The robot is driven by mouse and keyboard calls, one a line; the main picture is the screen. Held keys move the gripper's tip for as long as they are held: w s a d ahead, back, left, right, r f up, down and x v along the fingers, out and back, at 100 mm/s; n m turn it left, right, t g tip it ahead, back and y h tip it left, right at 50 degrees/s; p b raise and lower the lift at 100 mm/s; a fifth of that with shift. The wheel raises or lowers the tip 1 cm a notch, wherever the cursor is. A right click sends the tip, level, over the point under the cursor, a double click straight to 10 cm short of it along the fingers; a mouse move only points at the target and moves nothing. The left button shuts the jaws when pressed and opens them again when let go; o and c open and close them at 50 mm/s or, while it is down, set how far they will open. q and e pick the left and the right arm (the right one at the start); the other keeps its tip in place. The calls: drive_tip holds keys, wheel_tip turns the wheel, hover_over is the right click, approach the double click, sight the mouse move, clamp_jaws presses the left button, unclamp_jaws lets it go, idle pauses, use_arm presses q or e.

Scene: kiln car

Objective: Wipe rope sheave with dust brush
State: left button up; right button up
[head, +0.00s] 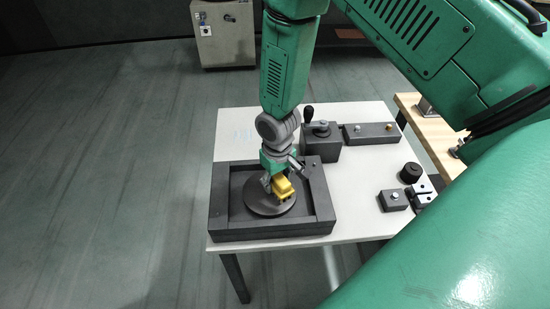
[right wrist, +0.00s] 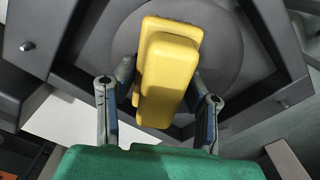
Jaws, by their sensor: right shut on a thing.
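The rope sheave (head: 263,207) is a dark grey round disc lying flat in a dark square tray (head: 222,210) on the white table. The dust brush (head: 284,190) is a yellow block over the sheave; it also shows large in the right wrist view (right wrist: 168,75). My right gripper (head: 279,180) is shut on the brush, with a finger on each side of it in the right wrist view (right wrist: 160,95). The sheave (right wrist: 225,70) lies behind the brush there. I cannot tell whether the brush touches the sheave. My left gripper is not in view.
Behind the tray on the white table (head: 355,180) stand a dark box with a lever (head: 320,138) and a long dark block with knobs (head: 371,133). Small dark parts (head: 393,200) and a black round knob (head: 411,172) lie at the right. A cabinet (head: 222,35) stands far back.

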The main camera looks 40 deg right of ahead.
drive_tip(key=shift+s+d+p, duration=0.3)
drive_tip(key=shift+s+d, duration=0.2)
drive_tip(key=shift+d, duration=0.2)
drive_tip(key=shift+s+d+p, duration=0.15)
drive_tip(key=shift+s+d, duration=0.2)
drive_tip(key=shift+d, duration=0.3)
drive_tip(key=shift+s+d+p, duration=0.15)
drive_tip(key=shift+s+d, duration=0.2)
drive_tip(key=shift+d, duration=0.25)
wheel_tip(320, 180, up, 7)
drive_tip(key=p, duration=0.5)
drive_tip(key=shift+p, duration=0.4)
